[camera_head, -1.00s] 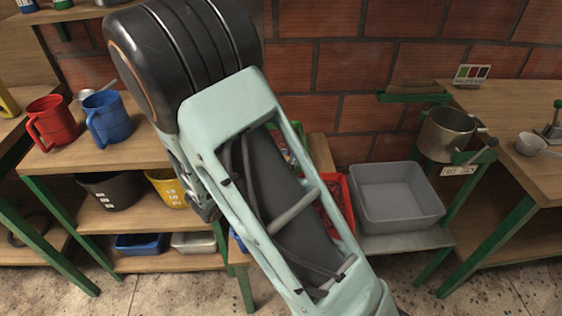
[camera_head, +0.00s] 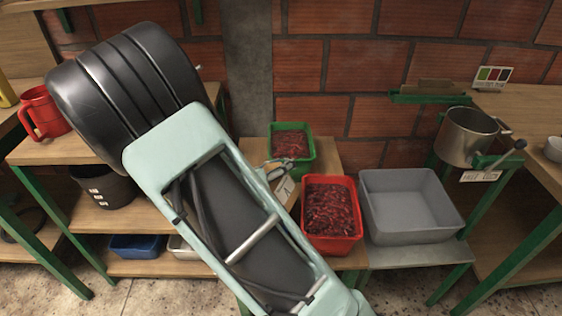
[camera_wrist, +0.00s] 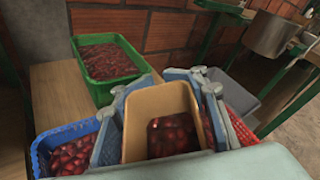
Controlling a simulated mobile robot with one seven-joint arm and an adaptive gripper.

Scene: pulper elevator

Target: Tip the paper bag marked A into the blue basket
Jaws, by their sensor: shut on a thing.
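My gripper (camera_wrist: 162,112) is shut on a tan, open-topped paper bag (camera_wrist: 133,118), with a finger on each side of it. Dark red cherries show inside the bag. No letter A can be read on it. The blue basket (camera_wrist: 42,137) shows at the lower left of the wrist view, beside the gripper, with red cherries in it; the gripper hides part of it. In the head view my arm covers most of the gripper, and the blue basket and the bag cannot be made out clearly.
A green basket (camera_head: 290,153) and a red basket (camera_head: 331,228), both with cherries, stand close to the gripper. An empty grey tub (camera_head: 410,205) is right of the red one. A metal pot (camera_head: 466,137) stands further right. A brick wall is behind.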

